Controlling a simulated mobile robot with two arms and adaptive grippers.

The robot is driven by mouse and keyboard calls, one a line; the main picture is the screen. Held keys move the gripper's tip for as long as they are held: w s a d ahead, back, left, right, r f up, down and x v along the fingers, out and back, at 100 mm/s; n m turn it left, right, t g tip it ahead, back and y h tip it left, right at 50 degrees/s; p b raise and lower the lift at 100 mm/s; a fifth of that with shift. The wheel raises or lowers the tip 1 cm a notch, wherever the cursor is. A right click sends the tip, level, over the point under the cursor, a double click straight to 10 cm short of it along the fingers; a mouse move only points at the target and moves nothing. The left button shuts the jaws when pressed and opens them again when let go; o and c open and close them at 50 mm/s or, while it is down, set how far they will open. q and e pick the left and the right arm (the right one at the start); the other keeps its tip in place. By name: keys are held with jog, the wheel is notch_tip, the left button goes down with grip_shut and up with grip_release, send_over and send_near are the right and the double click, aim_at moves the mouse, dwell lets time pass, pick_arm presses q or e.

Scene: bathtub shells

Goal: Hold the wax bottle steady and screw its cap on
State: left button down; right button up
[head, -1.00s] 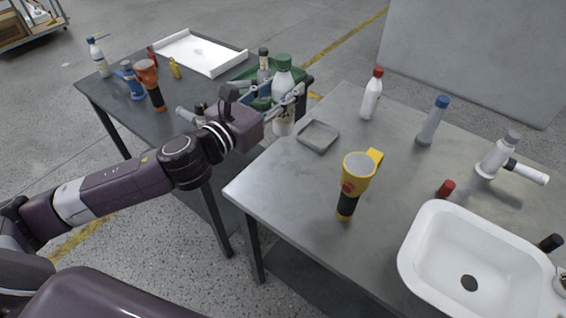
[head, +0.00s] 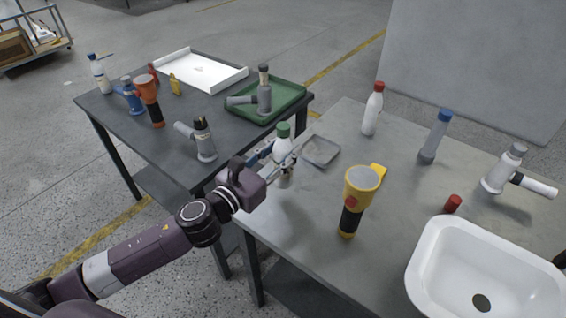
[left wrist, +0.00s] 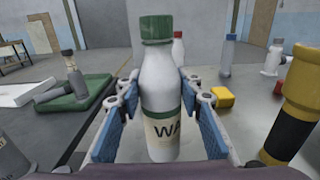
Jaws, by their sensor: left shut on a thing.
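The wax bottle (head: 283,172) is white with a green cap (head: 283,130) on its top and a label partly reading "WA". My left gripper (head: 284,155) is shut on the bottle's body and holds it upright, at the left end of the right-hand table. I cannot tell whether its base touches the tabletop. In the left wrist view the bottle (left wrist: 160,85) stands between the two blue-padded fingers, with the green cap (left wrist: 156,28) above them. How tightly the cap sits is not clear. My right gripper is not in view.
A small grey tray (head: 320,151) lies just right of the bottle. A yellow-and-black flashlight (head: 355,200), a red-capped bottle (head: 372,110), a loose red cap (head: 452,204) and a white basin (head: 430,250) share this table. The left table holds a green tray (head: 290,95) and several tools.

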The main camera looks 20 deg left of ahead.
pick_arm(q)
jog(key=shift+f+b, duration=0.5)
jog(key=shift+f, duration=1.5)
jog(key=shift+f, duration=0.2)
jog(key=c, duration=1.4)
grip_release()
jog(key=shift+o, duration=0.2)
jog(key=shift+r, duration=0.15)
jog(key=shift+a, duration=0.1)
